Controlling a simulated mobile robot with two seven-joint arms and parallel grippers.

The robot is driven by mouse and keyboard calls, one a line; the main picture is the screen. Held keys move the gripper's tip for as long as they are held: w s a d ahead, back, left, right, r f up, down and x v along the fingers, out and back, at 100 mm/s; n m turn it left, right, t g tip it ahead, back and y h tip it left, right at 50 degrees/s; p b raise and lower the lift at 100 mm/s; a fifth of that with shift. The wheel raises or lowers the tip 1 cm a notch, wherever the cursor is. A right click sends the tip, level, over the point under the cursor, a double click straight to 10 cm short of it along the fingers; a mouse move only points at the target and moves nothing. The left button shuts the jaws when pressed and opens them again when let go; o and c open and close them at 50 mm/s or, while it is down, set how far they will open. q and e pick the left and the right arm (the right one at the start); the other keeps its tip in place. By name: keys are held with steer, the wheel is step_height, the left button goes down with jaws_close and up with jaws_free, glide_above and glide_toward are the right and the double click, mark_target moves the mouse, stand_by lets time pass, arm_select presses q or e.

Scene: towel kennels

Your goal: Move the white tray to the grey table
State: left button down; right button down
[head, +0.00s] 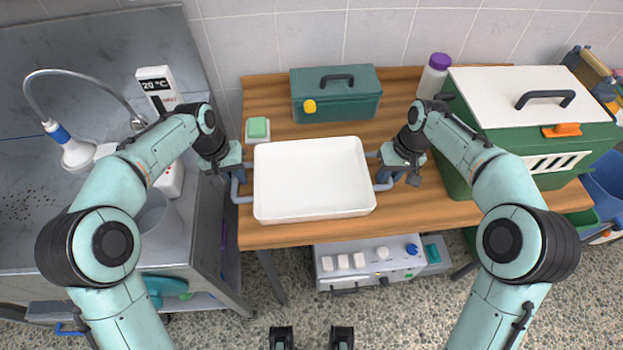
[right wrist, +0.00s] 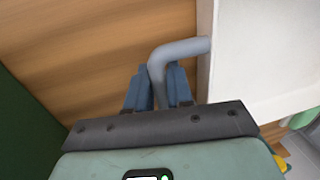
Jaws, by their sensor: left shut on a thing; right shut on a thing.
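The white tray (head: 312,178) is empty and stands on, or just above, the wooden table (head: 420,212); I cannot tell whether it touches. My left gripper (head: 238,180) is shut on the grey handle at the tray's left side. My right gripper (head: 385,176) is shut on the grey handle at its right side. In the right wrist view the blue fingers of my right gripper (right wrist: 160,88) close around the bent grey handle (right wrist: 178,50), beside the tray's white wall (right wrist: 208,60). A grey table (head: 40,215) with a sink tap stands at the left.
A green box (head: 335,100), a soap on a dish (head: 257,129) and a purple-capped bottle (head: 433,76) stand behind the tray. A green and white carrier (head: 530,125) is at the right.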

arm_select(q)
steer(key=shift+r, duration=0.2)
arm_select(e)
steer(key=shift+r, duration=0.2)
